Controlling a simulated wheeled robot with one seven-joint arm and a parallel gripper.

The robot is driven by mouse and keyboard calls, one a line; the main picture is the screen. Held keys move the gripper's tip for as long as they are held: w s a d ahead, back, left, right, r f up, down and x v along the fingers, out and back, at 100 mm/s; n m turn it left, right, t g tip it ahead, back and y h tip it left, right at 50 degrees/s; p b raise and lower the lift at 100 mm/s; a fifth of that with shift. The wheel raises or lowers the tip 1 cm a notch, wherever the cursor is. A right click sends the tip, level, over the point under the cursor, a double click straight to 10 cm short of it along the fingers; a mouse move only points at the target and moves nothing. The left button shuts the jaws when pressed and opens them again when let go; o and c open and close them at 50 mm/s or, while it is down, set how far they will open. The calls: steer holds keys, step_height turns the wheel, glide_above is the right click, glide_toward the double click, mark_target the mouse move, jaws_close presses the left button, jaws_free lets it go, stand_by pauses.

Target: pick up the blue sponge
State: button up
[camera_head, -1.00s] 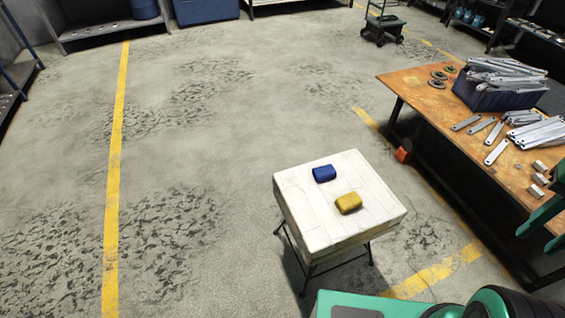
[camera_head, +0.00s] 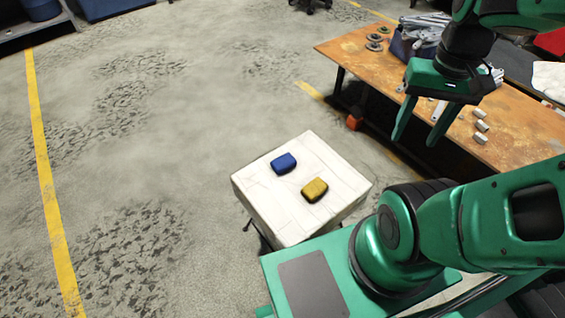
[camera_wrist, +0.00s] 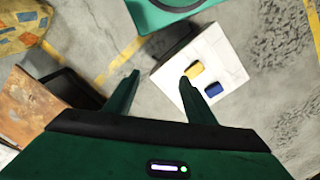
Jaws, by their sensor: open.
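The blue sponge (camera_head: 284,163) lies on the white top of a small stand (camera_head: 262,205), near its far left side. It also shows in the wrist view (camera_wrist: 212,89), beyond the right fingertip. A yellow sponge (camera_head: 314,190) lies close by on the same top, apart from the blue one; it also shows in the wrist view (camera_wrist: 195,69). My gripper (camera_head: 418,132) is open and empty, high up to the right of the stand, in front of the workbench in the head view. In the wrist view my gripper (camera_wrist: 160,82) has its fingers wide apart with nothing between them.
A wooden workbench (camera_head: 345,53) at the right holds a bin of metal brackets (camera_head: 425,30), dark rings and small metal blocks. A small orange object (camera_head: 354,122) is beside the bench's leg. The floor left of the stand is clear.

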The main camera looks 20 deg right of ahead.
steer(key=o, duration=0.5)
steer(key=shift+s+r, duration=0.1)
steer(key=shift+s, duration=0.05)
steer(key=o, duration=0.5)
steer(key=w+f, duration=0.1)
steer(key=w, duration=0.2)
steer(key=w+f+n, duration=0.1)
steer(key=w+f, duration=0.1)
steer(key=w, duration=0.1)
steer(key=w+f+n, duration=0.1)
steer(key=w+f, duration=0.1)
steer(key=w, duration=0.1)
steer(key=shift+w+a+f+t+h, duration=0.1)
steer(key=shift+w+a+t+h, duration=0.2)
steer(key=shift+h, duration=0.1)
steer(key=shift+c, duration=0.2)
steer(key=n+t+y, duration=0.2)
steer(key=n+t, duration=0.1)
steer(key=n, duration=0.4)
glide_toward(284, 161)
steer(key=shift+x, duration=4.8)
